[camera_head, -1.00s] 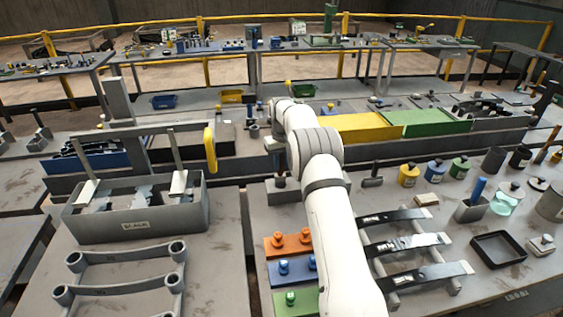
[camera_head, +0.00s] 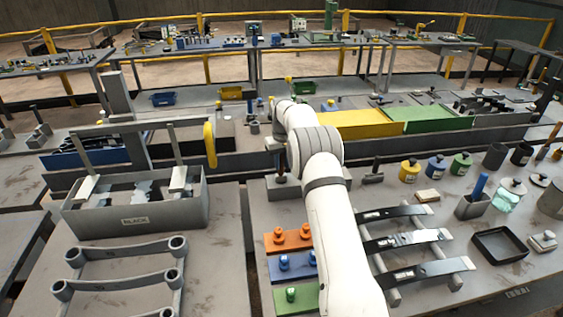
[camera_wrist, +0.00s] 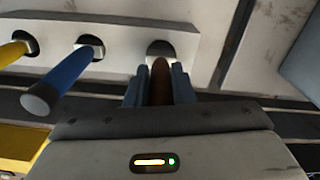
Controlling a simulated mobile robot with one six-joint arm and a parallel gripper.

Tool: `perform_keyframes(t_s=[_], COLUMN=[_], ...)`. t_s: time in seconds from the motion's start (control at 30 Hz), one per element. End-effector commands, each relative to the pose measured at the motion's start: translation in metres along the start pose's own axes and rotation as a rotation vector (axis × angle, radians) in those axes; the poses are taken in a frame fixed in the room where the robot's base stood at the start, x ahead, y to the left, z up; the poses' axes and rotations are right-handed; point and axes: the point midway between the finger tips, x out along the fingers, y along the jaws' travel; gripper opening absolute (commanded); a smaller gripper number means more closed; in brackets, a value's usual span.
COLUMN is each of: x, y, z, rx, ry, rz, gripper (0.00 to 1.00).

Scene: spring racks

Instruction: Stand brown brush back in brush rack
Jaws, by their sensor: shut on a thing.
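The brown brush (camera_wrist: 161,82) shows as a brown handle between the two blue-grey fingers of my gripper (camera_wrist: 158,88) in the wrist view. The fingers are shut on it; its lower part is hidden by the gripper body. The pale brush rack (camera_wrist: 122,32) lies just beyond, with a round hole (camera_wrist: 160,47) in line with the handle. I cannot tell whether the brush is in that hole. A blue handle (camera_wrist: 62,80) and a yellow handle (camera_wrist: 14,49) stand in the holes to the left.
The blue handle stands close to my left finger. In the head view, a grey bin (camera_head: 135,226) stands left, peg boards (camera_head: 288,238) and flat dark strips (camera_head: 408,240) flank my arm, and jars (camera_head: 410,171) and a black tray (camera_head: 499,246) are right.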

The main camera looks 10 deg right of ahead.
Motion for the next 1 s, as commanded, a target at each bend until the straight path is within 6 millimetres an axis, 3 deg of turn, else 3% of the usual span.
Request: perform_keyframes(t_s=[0.87, 0.9, 1.0], x=[0.018, 0.018, 0.018], y=[0.0, 0.0, -0.001], z=[0.0, 0.0, 0.0], rx=[0.0, 0.0, -0.001], ry=[-0.001, 0.0, 0.0], rz=[0.0, 0.0, 0.0], gripper=[0.0, 0.23, 0.31])
